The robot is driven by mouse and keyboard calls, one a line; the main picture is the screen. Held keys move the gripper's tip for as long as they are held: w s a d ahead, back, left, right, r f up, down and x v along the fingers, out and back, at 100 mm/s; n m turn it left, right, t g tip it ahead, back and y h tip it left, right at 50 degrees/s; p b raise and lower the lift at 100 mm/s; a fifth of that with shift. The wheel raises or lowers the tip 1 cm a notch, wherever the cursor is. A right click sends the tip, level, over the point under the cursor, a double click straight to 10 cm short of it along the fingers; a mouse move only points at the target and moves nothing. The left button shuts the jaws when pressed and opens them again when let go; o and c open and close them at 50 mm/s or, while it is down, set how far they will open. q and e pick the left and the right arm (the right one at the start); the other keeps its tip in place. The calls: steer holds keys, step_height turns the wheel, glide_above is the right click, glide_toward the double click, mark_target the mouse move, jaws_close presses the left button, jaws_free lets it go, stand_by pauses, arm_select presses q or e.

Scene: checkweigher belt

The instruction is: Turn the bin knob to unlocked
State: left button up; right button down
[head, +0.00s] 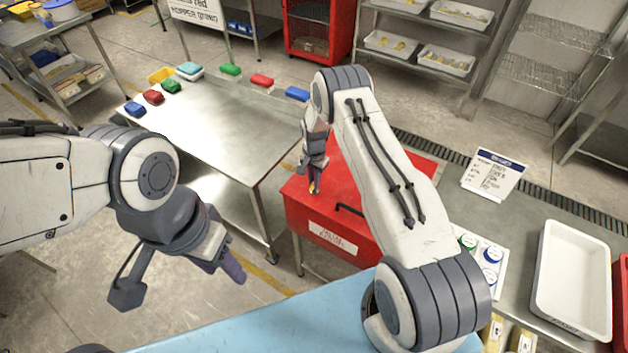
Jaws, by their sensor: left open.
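The red bin (300,217) stands at centre with a white label (333,238) on its front and a black handle (349,209) near its front top edge. My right gripper (314,183) points down over the bin's top, at its left part. A small yellow-orange spot shows at its fingertips; I cannot tell whether it is the knob or part of the gripper. No knob shows clearly, and my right arm hides much of the bin's top. I cannot tell if the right fingers are shut. My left gripper (230,268) is open and empty, left of the bin, over the floor.
A steel table (213,130) behind holds several coloured blocks. A blue surface (270,325) lies in front. At right, a counter holds a sign card (494,174), a sheet with round discs (482,256) and a white tray (545,300). Shelves stand behind.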

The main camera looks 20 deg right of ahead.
stand_by(0.3)
steer(key=shift+f+n+b, duration=0.15)
steer(key=shift+n+b, duration=0.55)
steer(key=shift+b, duration=0.35)
steer(key=n+b, duration=0.4)
steer(key=shift+n+b, duration=0.8)
steer(key=shift+n, duration=0.2)
steer(key=n+b, duration=0.3)
steer(key=n, duration=0.2)
steer(key=shift+r+n+b, duration=0.2)
steer(key=shift+n+b, duration=0.8)
steer(key=shift+n, duration=1.8)
steer(key=c, duration=0.9)
jaws_free()
